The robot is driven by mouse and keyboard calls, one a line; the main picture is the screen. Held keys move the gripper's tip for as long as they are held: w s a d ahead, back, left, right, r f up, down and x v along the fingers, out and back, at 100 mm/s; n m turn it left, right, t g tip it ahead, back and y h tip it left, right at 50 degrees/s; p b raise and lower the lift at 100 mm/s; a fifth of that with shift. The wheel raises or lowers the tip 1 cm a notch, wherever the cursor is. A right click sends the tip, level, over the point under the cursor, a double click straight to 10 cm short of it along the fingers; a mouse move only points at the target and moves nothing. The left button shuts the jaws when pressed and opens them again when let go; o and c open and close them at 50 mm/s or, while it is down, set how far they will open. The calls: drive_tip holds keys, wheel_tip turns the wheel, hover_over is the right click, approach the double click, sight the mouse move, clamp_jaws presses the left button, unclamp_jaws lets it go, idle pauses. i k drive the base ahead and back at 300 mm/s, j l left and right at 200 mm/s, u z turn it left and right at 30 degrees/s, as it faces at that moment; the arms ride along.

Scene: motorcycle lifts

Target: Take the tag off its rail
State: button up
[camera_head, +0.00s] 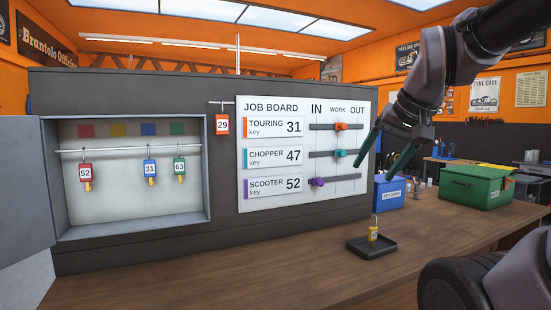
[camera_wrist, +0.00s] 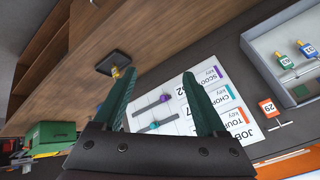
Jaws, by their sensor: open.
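My gripper (camera_head: 377,162) is open and empty, in front of the right edge of the job board. Its green fingers also show in the wrist view (camera_wrist: 160,78). A red-orange tag 29 (camera_head: 222,125) hangs on a short rail (camera_head: 238,102) just left of the board; it also shows in the wrist view (camera_wrist: 267,108). In the open cabinet, a red tag 52 (camera_head: 85,173), a blue tag 31 (camera_head: 150,168) and a green tag 63 (camera_head: 180,167) hang from a long rail (camera_head: 120,150). My gripper is right of all these tags and apart from them.
The job board (camera_head: 245,203) has orange, teal and purple sliders. A black tray (camera_head: 371,251) on the bench holds a yellow tag (camera_head: 374,234). A blue box (camera_head: 389,196) and a green box (camera_head: 477,188) stand at right. The bench is clear left of the tray.

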sight(222, 122)
drive_tip(key=j, duration=0.55)
drive_tip(key=k+j, duration=0.15)
drive_tip(key=j, duration=0.4)
drive_tip(key=j+z, duration=0.1)
drive_tip(key=j, duration=0.5)
drive_tip(key=k, duration=0.05)
